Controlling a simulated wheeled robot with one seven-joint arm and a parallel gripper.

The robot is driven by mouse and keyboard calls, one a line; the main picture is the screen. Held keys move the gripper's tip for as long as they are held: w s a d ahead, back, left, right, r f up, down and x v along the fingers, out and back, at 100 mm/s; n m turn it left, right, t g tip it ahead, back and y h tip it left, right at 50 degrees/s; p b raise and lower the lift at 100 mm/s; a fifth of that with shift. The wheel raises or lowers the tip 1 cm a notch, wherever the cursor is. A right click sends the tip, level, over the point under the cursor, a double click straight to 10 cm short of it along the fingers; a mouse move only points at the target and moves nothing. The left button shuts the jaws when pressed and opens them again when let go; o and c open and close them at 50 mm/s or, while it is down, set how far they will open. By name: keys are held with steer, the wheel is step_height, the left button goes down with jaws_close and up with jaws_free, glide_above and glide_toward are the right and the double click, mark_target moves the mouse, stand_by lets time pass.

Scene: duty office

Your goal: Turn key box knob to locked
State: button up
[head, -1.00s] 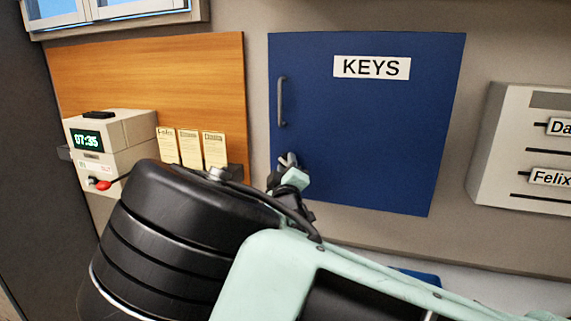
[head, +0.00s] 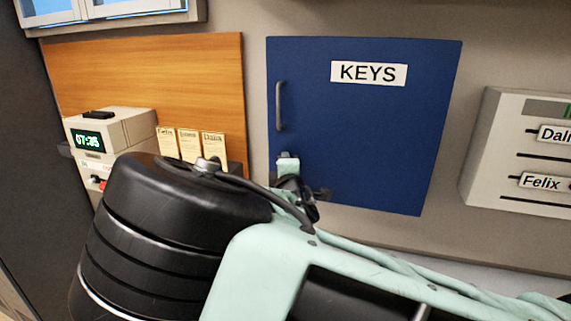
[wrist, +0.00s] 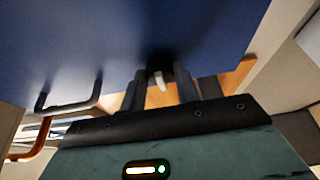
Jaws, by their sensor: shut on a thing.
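The blue key box (head: 370,130) hangs on the wall, its door shut and marked KEYS. My gripper (wrist: 158,88) is at the lower left of the door, seen in the wrist view with a finger on each side of the dark knob (wrist: 157,68). It is shut on the knob. A pale pointer shows on the knob between the fingers. In the head view my wrist (head: 292,183) covers the knob, so its setting cannot be read there. The grey door handle (head: 279,106) is above the knob, and it also shows in the wrist view (wrist: 68,104).
A wooden board (head: 150,85) is left of the box. In front of it are a time clock (head: 105,140) and several cards in a rack (head: 190,146). A pale name board (head: 520,150) is on the wall at right. The wall between box and name board is clear.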

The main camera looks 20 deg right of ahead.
stand_by(0.5)
steer(key=o, duration=1)
steer(key=shift+s, duration=0.15)
